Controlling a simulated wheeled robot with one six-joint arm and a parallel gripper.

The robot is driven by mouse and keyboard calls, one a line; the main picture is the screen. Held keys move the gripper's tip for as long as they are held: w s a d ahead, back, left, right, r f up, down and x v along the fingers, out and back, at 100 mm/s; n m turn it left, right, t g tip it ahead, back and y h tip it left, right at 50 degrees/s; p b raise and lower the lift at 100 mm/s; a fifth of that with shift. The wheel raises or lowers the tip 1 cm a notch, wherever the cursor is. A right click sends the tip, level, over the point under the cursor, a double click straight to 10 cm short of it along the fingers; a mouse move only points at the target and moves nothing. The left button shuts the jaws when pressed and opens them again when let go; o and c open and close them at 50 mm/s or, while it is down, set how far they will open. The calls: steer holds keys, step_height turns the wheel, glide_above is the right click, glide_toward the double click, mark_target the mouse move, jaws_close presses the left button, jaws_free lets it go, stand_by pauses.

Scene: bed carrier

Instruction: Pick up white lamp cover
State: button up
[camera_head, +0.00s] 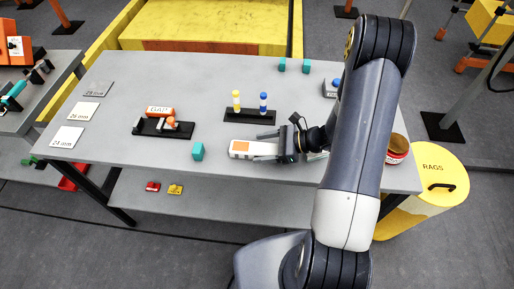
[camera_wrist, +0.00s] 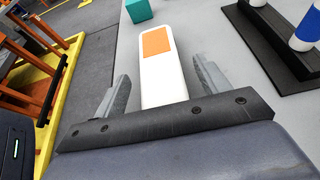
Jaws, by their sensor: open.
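The white lamp cover (camera_head: 236,153) is a long white block with an orange square on its top. It lies on the grey table near the front edge, right of the middle. My gripper (camera_head: 265,147) is open, with one finger on each side of the cover's right part. In the wrist view the cover (camera_wrist: 164,85) runs between the two spread fingers (camera_wrist: 162,75), with a gap on both sides. Its near end is hidden by the gripper body.
A black stand with yellow and blue pegs (camera_head: 250,116) is just behind the cover. A teal cube (camera_head: 198,151) sits to its left. A black tray with orange parts (camera_head: 163,128) is farther left. A red-banded round container (camera_head: 397,149) is at the right edge.

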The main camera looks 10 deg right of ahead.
steer(key=shift+c, duration=0.2)
steer(key=c, duration=1)
steer(key=shift+r, duration=0.15)
